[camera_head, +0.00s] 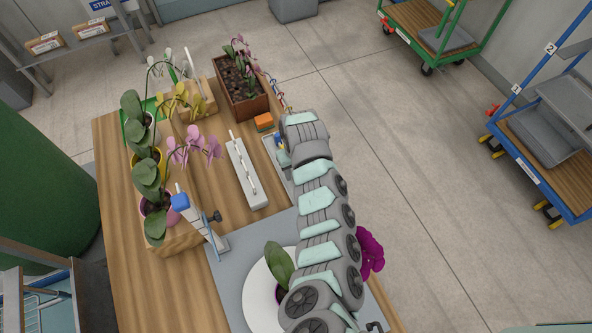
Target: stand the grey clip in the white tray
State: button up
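A shallow pale tray (270,149), which looks like the white tray, lies on the wooden table and is partly covered by my arm. A small blue and yellow item shows at the tray beside my wrist, too small to make out. A light grey bar (246,178) with several small upright pieces along its top stands left of the tray. I cannot tell whether one of these pieces is the grey clip. My arm reaches from the bottom right up to the tray. My gripper's fingertips are hidden by my wrist, so I cannot see whether they hold anything.
Potted orchids line the table's left side, near a blue-topped stand (208,226). A white round plate (258,298) with a plant lies in front on a grey mat (230,270).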

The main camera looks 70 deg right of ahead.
notch_tip(320, 180, up, 11)
dwell(0.5)
